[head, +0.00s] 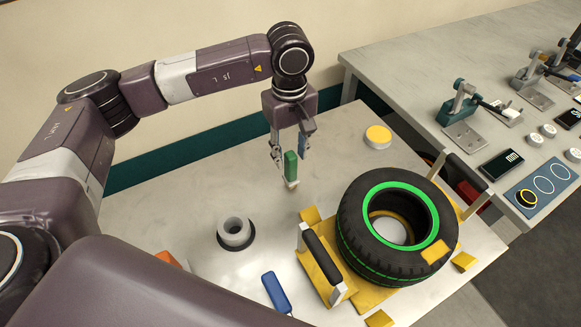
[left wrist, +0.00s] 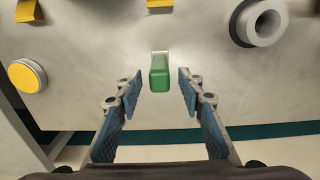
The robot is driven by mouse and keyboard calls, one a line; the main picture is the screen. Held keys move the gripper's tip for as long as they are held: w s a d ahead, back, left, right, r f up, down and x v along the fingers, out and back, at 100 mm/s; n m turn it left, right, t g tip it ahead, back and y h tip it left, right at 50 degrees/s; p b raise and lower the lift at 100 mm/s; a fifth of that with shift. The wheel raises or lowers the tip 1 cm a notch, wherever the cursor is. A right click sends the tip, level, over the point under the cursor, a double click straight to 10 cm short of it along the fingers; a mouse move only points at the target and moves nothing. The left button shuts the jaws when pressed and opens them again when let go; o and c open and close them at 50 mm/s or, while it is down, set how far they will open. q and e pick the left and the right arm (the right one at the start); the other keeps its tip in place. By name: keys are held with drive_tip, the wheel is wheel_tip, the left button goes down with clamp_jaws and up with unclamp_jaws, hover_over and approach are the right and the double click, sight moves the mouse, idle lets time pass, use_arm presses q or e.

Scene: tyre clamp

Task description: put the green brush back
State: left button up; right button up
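My right gripper is not in view.
A green-striped tyre (head: 354,239) lies on a yellow fixture with a black-grip handle (head: 321,256), right of the brush. A yellow-topped button (head: 378,136) sits behind. A blue-handled item (head: 276,293) lies near the front. A side bench (head: 400,65) with clamps is at right.

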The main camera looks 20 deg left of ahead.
use_arm(q)
wheel_tip(320, 180, up, 6)
drive_tip(key=shift+f+b, duration=0.15)
drive_tip(key=shift+b, duration=0.65)
drive_tip(key=shift+r, duration=0.45)
